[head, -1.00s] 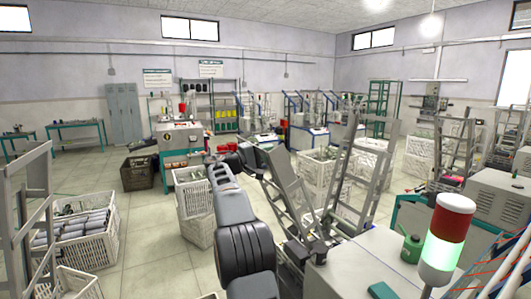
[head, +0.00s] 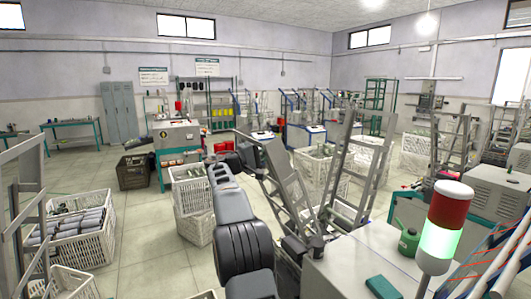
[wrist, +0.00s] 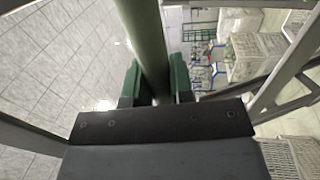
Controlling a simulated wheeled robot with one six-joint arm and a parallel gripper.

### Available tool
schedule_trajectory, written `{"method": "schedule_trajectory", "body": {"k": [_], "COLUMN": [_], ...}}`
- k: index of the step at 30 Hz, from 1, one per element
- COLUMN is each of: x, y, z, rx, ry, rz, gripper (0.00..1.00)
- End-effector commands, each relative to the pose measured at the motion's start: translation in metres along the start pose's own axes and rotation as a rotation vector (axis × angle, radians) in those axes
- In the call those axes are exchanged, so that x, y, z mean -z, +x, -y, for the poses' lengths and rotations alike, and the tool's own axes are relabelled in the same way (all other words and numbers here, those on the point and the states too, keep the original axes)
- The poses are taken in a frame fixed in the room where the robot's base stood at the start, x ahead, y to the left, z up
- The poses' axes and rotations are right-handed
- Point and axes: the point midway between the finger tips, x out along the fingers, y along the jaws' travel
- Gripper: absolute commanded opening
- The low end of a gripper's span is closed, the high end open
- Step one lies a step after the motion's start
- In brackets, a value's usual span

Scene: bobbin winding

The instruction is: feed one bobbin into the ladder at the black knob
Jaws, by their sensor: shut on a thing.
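In the wrist view my gripper (wrist: 154,88) is shut on a long green bobbin (wrist: 150,35), with a green finger on each side of it. The bobbin runs up out of the top of the picture, so its far end is hidden. In the head view my arm reaches forward to the left of a grey metal ladder (head: 287,178) with slanting rails. The gripper and bobbin cannot be made out clearly there. A dark knob-like part (head: 293,246) sits low at the ladder's foot; I cannot tell whether it is the black knob.
White crates stand left (head: 108,245) and beside my arm (head: 192,195). Open floor lies at left centre.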

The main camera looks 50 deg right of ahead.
Motion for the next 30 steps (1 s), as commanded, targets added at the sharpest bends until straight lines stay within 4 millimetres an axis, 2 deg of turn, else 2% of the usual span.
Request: {"method": "schedule_trajectory", "body": {"k": [18, 30], "x": [0.0, 0.0], "y": [0.009, 0.011], "z": [0.038, 0.042], "rx": [0.0, 0.0], "ry": [0.0, 0.0], "rz": [0.0, 0.0], "gripper": [0.0, 0.0]}}
